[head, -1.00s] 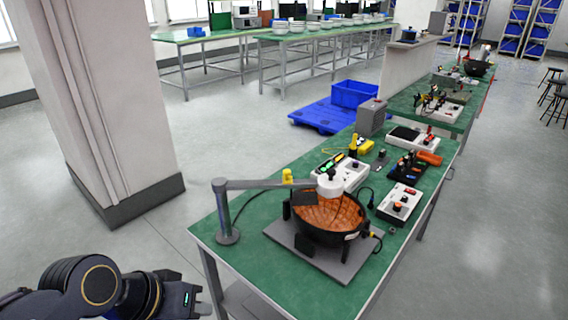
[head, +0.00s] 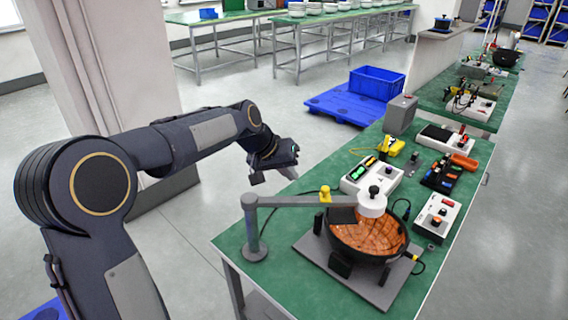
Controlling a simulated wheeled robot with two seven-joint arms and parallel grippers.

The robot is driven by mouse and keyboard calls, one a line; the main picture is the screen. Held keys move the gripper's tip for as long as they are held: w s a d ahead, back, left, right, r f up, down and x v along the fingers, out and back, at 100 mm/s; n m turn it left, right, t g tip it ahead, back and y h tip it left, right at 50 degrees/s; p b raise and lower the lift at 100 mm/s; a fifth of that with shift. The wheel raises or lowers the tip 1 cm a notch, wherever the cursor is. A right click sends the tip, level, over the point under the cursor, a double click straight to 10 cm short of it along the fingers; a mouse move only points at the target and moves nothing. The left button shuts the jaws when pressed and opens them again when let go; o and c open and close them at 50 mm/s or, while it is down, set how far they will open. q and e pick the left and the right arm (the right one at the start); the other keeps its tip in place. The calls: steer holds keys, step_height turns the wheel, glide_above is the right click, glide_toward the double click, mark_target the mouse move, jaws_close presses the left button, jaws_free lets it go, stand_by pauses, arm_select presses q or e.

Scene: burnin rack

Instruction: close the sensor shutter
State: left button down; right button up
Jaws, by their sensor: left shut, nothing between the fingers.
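The sensor head (head: 372,204) is a white cylinder with a black knob on top. It hangs from a grey post-and-arm stand (head: 256,228) over a round black bowl (head: 340,250) with a copper-coloured tiled inside. A dark flat plate (head: 341,215), which looks like the shutter, sits just left of the sensor head, over the bowl's back-left rim. My left gripper (head: 275,171) is shut and empty, in the air behind and left of the stand, clear of the knob and plate. My right gripper is out of view.
The green bench (head: 285,215) carries a white box with coloured buttons (head: 370,176), a yellow tool (head: 392,147), a grey box (head: 400,115) and a white control box (head: 432,216). A blue crate (head: 376,82) stands on a blue pallet behind. Floor left of the bench is clear.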

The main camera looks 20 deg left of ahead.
mark_target(321, 193)
arm_select(q)
steer(key=x, duration=0.3)
steer(key=shift+w+d+f, duration=0.15)
steer(key=shift+f, duration=0.15)
steer(key=shift+w+d+f+p, duration=0.2)
steer(key=shift+d+p, duration=0.15)
steer(key=shift+d, duration=0.25)
steer(key=shift+w+d+f+p, duration=0.1)
steer(key=shift+w+d+p, duration=0.15)
steer(key=shift+d, duration=0.35)
steer(key=shift+w+d+f, duration=0.1)
steer(key=shift+d+f, duration=0.05)
steer(key=shift+d, duration=0.6)
steer(key=w+d, duration=0.1)
steer(key=d, duration=0.1)
steer(key=w+d+p, duration=0.1)
steer(key=d, duration=0.1)
steer(key=w+d+p, duration=0.1)
steer(key=d, duration=0.1)
steer(key=shift+d, duration=0.4)
steer(key=shift+s, duration=0.1)
steer(key=shift+d, duration=0.1)
